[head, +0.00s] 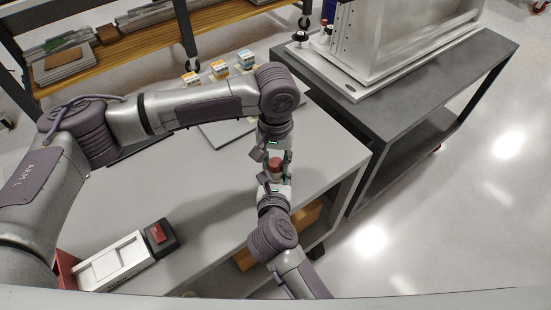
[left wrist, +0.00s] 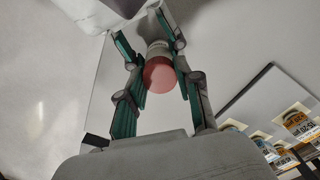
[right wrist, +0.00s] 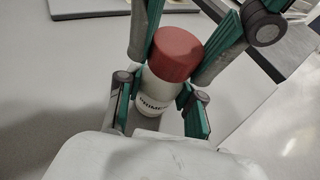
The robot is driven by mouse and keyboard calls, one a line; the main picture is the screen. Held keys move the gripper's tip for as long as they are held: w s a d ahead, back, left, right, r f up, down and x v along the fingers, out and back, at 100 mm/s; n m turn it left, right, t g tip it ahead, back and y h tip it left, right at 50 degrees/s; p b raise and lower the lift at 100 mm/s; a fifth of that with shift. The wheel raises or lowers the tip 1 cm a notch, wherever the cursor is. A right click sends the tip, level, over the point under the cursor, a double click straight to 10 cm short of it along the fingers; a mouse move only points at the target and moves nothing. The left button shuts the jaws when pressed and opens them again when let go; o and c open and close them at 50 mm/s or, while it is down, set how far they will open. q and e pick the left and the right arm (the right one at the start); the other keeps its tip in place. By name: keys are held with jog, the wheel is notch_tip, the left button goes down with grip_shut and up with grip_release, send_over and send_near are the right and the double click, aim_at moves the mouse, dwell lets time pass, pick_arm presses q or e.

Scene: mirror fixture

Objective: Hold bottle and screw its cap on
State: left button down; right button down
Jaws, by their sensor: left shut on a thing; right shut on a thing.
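The bottle is pale with dark lettering and stands between my two grippers in the right wrist view (right wrist: 155,92). Its red cap (head: 275,163) sits on top of it, and also shows in the left wrist view (left wrist: 160,74). My left gripper (head: 274,153) has its green-padded fingers on either side of the cap and is shut on it. My right gripper (head: 274,181) is shut on the bottle body below the cap. The fingers hide most of the bottle in the head view. I cannot tell how far the cap is threaded.
Several small boxes (head: 219,69) stand on the grey table (head: 200,190) at the back. A white device with a red and black end (head: 115,262) lies at the front left. A dark grey cart (head: 400,110) with a clear-walled machine stands to the right. Shelving is behind left.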

pick_arm(q)
jog(key=m, duration=2.1)
jog(key=c, duration=0.7)
grip_release()
notch_tip(320, 180, up, 12)
